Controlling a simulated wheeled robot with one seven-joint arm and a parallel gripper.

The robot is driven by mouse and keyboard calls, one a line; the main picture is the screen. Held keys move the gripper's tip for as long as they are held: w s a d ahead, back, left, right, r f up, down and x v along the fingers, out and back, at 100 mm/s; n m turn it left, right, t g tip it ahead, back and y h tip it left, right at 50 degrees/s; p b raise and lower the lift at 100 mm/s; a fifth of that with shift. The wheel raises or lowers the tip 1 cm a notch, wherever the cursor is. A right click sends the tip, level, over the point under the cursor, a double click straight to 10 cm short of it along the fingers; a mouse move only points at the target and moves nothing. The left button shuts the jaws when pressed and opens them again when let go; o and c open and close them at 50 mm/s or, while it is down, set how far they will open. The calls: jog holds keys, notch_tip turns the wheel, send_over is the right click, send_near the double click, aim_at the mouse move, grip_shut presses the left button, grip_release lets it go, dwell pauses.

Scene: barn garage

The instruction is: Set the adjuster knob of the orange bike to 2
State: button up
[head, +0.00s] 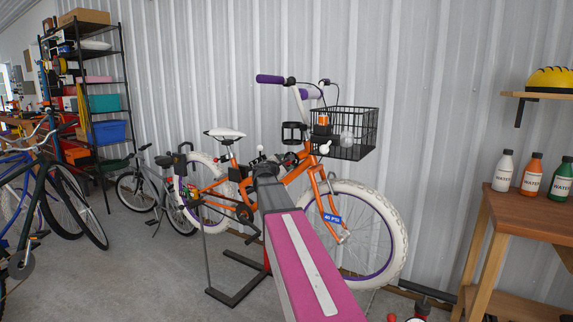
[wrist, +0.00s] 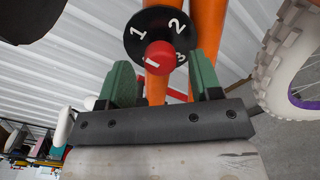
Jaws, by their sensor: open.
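The orange bike (head: 312,187) stands side-on against the wall, with white tyres, purple grips and a black front basket. In the wrist view, its adjuster is a black dial (wrist: 137,47) with white numbers 1, 2 and 3, in front of orange frame tubes (wrist: 207,30). The 1 is upper left, the 2 upper right, and the 3 lower right, partly hidden by the red knob (wrist: 160,53). The knob has a short white mark low on its face; its setting is unclear. My gripper (wrist: 163,82) is open, its green fingers apart on either side just below the knob. In the head view my arm hides the dial.
A wooden table (head: 520,212) with several water bottles stands at the right, below a shelf with a yellow helmet (head: 550,79). Other bikes (head: 60,195) and a black shelf rack (head: 92,85) are at the left. The front white tyre (wrist: 283,60) is close to my gripper's right.

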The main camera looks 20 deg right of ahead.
jog(key=shift+x, duration=0.8)
jog(key=c, duration=0.9)
jog(key=shift+c, duration=0.2)
